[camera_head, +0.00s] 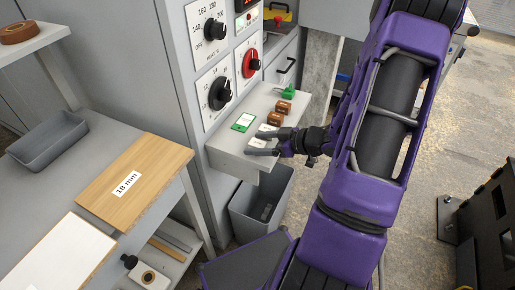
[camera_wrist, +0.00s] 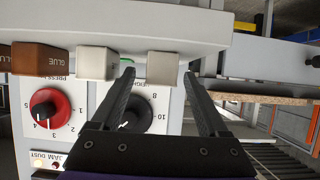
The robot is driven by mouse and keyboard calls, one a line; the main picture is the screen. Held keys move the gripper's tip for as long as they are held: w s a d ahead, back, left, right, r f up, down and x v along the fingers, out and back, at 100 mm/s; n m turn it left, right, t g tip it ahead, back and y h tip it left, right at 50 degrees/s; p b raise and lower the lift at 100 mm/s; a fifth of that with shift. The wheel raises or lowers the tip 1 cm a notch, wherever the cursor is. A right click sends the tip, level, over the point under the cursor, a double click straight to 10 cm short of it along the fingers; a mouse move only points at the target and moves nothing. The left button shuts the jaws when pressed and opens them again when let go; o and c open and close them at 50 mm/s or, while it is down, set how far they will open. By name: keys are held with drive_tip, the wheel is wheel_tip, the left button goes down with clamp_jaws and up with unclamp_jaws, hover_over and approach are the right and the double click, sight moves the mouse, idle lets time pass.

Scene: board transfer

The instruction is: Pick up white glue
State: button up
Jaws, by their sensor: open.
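My gripper (camera_head: 253,143) is open at the front end of a light grey shelf on the machine. In the wrist view its two fingers (camera_wrist: 158,74) point toward the shelf edge. One white glue block (camera_wrist: 165,67) shows between the fingertips, with a gap to the left finger; contact with the right one is unclear. A second white glue block (camera_wrist: 97,62) is just left of the left finger. In the head view the white blocks (camera_head: 268,128) are partly hidden by the fingers.
Brown glue blocks (camera_head: 276,120) and a green item (camera_head: 289,91) stand farther back on the shelf (camera_head: 229,143). A green-edged card (camera_head: 243,122) lies beside them. Dials cover the machine front (camera_head: 211,85). A grey bin (camera_head: 262,205) stands below. A table with boards (camera_head: 135,180) is left.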

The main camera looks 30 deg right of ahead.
drive_tip(key=shift+w+a, duration=0.15)
clamp_jaws()
idle(0.4)
